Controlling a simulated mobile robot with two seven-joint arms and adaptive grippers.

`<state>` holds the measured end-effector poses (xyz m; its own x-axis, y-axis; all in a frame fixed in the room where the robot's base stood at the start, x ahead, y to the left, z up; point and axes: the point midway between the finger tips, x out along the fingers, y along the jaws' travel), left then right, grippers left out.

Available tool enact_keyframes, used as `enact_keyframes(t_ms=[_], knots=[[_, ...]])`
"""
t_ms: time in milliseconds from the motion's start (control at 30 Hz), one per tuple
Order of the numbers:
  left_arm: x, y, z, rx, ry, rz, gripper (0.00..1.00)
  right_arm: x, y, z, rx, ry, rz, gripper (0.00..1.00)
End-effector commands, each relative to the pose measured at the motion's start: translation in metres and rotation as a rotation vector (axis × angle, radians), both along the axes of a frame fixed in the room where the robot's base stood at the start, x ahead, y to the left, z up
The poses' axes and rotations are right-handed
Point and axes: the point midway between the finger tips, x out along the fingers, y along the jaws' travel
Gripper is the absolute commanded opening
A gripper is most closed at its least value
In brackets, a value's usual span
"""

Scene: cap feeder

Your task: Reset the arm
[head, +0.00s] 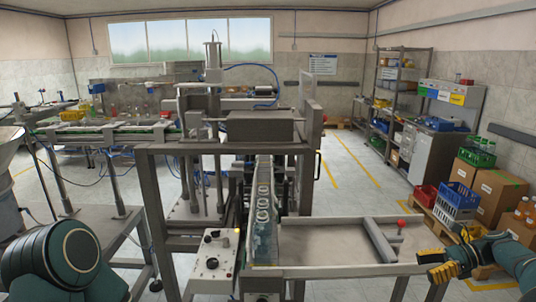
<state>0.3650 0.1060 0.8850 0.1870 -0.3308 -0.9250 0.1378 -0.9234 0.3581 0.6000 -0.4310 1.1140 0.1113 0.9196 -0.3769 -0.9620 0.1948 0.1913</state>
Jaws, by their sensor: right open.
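My right arm comes in from the lower right. Its gripper (428,264) is open, with black and yellow fingers, at the right end of the metal tray (330,252). I see nothing held in it, and I cannot tell whether it touches the tray edge. My left arm shows only as a dark green rounded link at the lower left; its gripper is out of view. The cap feeder's narrow chute (262,215) runs down the middle, with several round pale caps in it.
A control box (213,262) with knobs stands left of the chute. The machine's steel frame (155,205) rises behind. Crates (457,199) and cardboard boxes (495,195) stand at the right.

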Motion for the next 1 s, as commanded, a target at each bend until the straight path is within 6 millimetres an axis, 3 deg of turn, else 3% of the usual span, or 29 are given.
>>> enact_keyframes(t_ms=[233,467,600,700,900,1000], knots=[[-0.001,-0.001,-0.012,0.001,0.002,-0.002,0.72,0.016,0.064,-0.076,-0.133,-0.060,0.047,0.63],[-0.002,-0.001,-0.026,0.002,0.005,-0.002,0.72,0.002,0.141,-0.164,-0.337,-0.181,0.185,0.63],[-0.002,-0.001,-0.037,0.003,0.008,-0.004,0.72,-0.029,0.194,-0.224,-0.496,-0.314,0.350,0.63],[-0.003,-0.002,-0.045,0.004,0.010,-0.005,0.72,-0.061,0.227,-0.258,-0.600,-0.433,0.493,0.63],[-0.004,-0.003,-0.059,0.005,0.013,-0.007,0.72,-0.134,0.280,-0.302,-0.759,-0.727,0.813,0.63],[-0.005,-0.003,-0.066,0.006,0.015,-0.008,0.72,-0.171,0.299,-0.311,-0.809,-0.887,0.967,0.63]])
